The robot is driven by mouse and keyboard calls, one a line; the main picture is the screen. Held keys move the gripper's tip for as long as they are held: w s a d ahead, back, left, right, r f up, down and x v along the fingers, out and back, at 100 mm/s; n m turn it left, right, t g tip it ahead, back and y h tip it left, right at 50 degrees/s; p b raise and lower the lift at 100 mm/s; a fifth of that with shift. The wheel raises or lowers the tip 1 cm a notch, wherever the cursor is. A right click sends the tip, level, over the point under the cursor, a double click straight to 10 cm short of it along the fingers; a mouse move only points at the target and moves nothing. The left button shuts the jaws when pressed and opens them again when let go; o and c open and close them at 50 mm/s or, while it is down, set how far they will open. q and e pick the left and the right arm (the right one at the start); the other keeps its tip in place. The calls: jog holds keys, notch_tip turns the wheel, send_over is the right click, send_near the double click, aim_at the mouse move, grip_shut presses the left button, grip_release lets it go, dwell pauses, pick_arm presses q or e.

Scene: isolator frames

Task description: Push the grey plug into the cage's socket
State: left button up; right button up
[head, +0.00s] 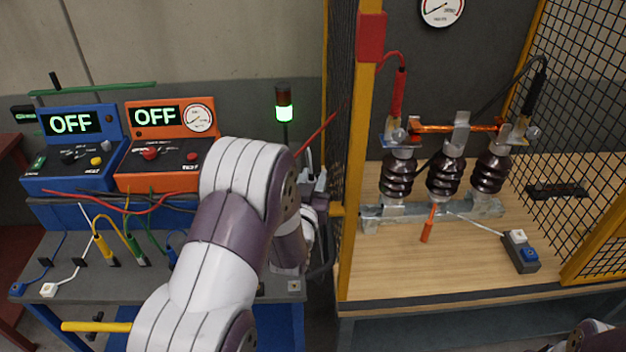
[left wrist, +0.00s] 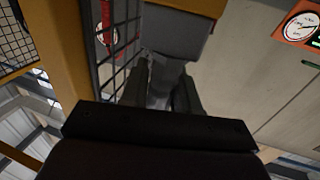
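My left arm reaches across the middle of the head view, and its gripper (head: 318,204) is beside the cage's yellow post, partly hidden by the arm. In the left wrist view its two dark fingers stand on either side of the grey plug (left wrist: 162,82) and look shut on it. A grey box (left wrist: 172,42) with a yellowish part is just beyond the plug, close to the mesh; it appears to be the socket housing. Whether plug and box touch cannot be told. In the head view small light-grey parts (head: 321,181) show by the gripper. My right gripper is not visible.
The yellow cage post (head: 357,150) stands right of my left gripper. Inside the cage, brown insulators (head: 444,178) and a small dark box (head: 521,252) stand on a wooden table (head: 400,270). Blue (head: 70,145) and orange (head: 170,145) units reading OFF stand left. A signal lamp (head: 284,108) glows green.

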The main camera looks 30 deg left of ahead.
pick_arm(q)
jog(key=o, duration=0.4)
jog(key=b+v, duration=0.3)
jog(key=v, duration=0.9)
jog(key=shift+s+d, duration=0.1)
jog(key=shift+s, duration=0.25)
